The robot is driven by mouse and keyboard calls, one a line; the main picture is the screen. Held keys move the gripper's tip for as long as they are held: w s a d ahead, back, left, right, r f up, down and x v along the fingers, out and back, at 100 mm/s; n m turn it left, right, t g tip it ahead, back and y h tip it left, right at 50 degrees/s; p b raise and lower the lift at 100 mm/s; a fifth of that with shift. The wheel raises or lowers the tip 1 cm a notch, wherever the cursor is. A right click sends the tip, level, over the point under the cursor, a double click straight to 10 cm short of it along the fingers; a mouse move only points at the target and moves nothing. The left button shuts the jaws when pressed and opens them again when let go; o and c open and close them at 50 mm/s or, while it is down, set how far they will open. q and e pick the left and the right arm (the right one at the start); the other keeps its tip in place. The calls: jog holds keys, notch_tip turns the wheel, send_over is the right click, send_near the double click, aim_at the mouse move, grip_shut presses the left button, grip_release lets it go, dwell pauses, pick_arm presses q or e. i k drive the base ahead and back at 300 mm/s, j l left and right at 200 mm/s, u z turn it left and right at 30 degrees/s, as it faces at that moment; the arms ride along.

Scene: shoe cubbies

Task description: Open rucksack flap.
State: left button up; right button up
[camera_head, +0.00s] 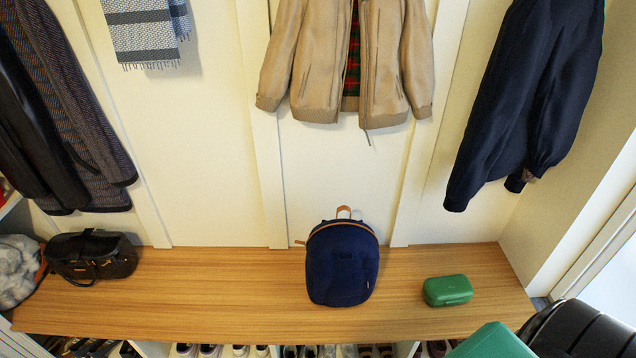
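A navy blue rucksack (342,268) stands on the wooden bench, a little right of its middle, close to the back wall. It has a tan loop handle at its top and tan trim along its upper edge. Its front faces me and its top looks closed; a separate flap edge is hard to make out. A short tan tab sticks out at its upper left. Neither of my grippers is in the picture.
The wooden bench (220,290) is clear on both sides of the rucksack. A black bag (92,258) sits left, a green case (448,290) right. A tan jacket (345,60) hangs above. Shoes fill cubbies below. Green and black objects stand at the lower right.

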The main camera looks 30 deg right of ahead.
aim_at(337, 248)
jog(key=z, duration=1.15)
jog(key=i+j+u, duration=0.2)
jog(key=i+j, duration=0.15)
jog(key=i, duration=0.25)
